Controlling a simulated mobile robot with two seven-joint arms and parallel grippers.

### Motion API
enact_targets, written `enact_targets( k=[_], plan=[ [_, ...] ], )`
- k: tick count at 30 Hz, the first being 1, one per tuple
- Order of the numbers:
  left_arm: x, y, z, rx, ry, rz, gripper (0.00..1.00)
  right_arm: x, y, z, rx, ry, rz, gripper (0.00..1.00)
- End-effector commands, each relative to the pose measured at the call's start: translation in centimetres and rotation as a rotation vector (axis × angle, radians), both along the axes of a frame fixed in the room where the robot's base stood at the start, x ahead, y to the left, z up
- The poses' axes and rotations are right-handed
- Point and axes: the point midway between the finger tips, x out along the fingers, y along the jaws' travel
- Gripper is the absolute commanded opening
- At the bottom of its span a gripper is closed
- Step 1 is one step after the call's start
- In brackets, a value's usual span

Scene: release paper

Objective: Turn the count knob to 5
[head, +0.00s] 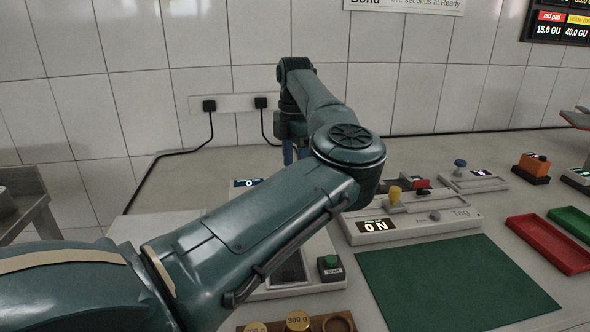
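My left arm crosses the middle of the view from the left. My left gripper (295,153) points down beyond the forearm, with blue fingers partly showing; its tips are hidden behind the arm, as is whatever is below them. I cannot tell which knob is the count knob. A small display (248,183) reading 0 shows just left of the gripper, on a device mostly hidden by my arm. My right gripper is not in view.
A blue knob (460,164) stands on a device farther back. A green mat (450,285), red tray (550,244) and green tray (572,222) lie right. Brass weights (297,321) stand at the front edge. The back wall is tiled.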

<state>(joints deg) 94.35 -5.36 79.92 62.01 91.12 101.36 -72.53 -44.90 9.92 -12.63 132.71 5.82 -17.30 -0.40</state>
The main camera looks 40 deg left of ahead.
Motion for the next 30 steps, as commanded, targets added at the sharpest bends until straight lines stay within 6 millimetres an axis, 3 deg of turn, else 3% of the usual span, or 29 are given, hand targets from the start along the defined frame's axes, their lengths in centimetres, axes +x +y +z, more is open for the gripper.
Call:
enact_targets(
  k=[6, 15, 30],
  plan=[
    [0.0, 0.0, -1.9, 0.0, 0.001, 0.001, 0.45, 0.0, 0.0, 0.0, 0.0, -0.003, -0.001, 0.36],
    [0.0, 0.0, -2.1, 0.001, 0.0, 0.001, 0.45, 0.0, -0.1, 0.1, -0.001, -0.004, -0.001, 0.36],
    [0.0, 0.0, -2.1, 0.001, 0.0, 0.001, 0.04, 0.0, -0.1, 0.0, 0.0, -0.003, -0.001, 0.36]
  ],
)
